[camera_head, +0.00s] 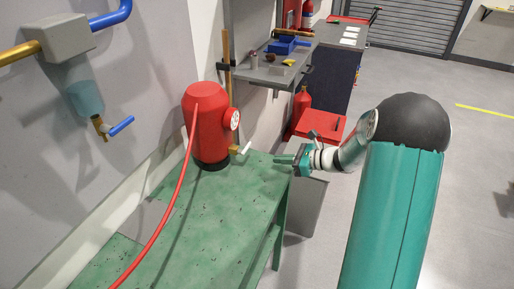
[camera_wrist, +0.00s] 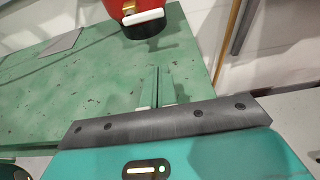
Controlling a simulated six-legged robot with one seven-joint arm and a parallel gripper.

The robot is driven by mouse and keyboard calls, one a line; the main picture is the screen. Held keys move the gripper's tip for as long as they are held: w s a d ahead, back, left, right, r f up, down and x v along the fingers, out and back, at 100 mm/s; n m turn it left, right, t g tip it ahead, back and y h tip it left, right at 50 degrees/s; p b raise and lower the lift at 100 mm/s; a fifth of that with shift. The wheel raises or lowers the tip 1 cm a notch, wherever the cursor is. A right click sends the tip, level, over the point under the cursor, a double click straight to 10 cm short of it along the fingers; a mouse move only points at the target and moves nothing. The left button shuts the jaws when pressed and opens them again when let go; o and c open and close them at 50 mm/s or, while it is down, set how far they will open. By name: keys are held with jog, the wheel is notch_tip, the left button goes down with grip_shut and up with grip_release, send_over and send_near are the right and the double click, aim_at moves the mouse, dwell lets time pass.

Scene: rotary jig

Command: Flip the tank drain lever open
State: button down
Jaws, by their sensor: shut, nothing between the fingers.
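The red tank (camera_head: 206,125) stands upright on the green bench (camera_head: 215,225), with a round gauge on its side. Low on its side is a brass drain valve (camera_head: 234,151) with a white lever (camera_head: 245,148). In the wrist view, the white lever (camera_wrist: 143,17) lies nearly level across the picture at the top, in front of the tank (camera_wrist: 116,7). My gripper (camera_head: 276,160) is shut and empty, over the bench edge to the right of the lever and apart from it. Its fingers (camera_wrist: 164,72) lie side by side in the wrist view, pointing towards the tank's side of the bench.
A red hose (camera_head: 164,221) runs from the tank over the bench. On the wall at left hang a pipe and a filter bowl (camera_head: 86,98) with a blue-handled valve (camera_head: 121,126). A grey shelf (camera_head: 274,70) with small items and a red box (camera_head: 320,124) stand behind.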

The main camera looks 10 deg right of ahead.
aim_at(256, 164)
jog(key=shift+w+d+f, duration=0.1)
jog(key=shift+w+f, duration=0.2)
jog(key=shift+w, duration=0.15)
jog(key=shift+s+r, duration=0.25)
jog(key=shift+s, duration=0.2)
jog(key=shift+w+a+f, duration=0.3)
jog(key=shift+w+a, duration=0.1)
jog(key=shift+w, duration=0.1)
jog(key=shift+w+a, duration=0.1)
jog(key=shift+a, duration=0.25)
jog(key=x, duration=0.8)
jog(key=shift+w+f, duration=0.1)
jog(key=shift+f, duration=0.1)
notch_tip(256, 164, up, 4)
jog(key=shift+a+f, duration=0.1)
jog(key=shift+f, duration=0.15)
jog(key=shift+w+r, duration=0.1)
jog(key=shift+r, duration=0.2)
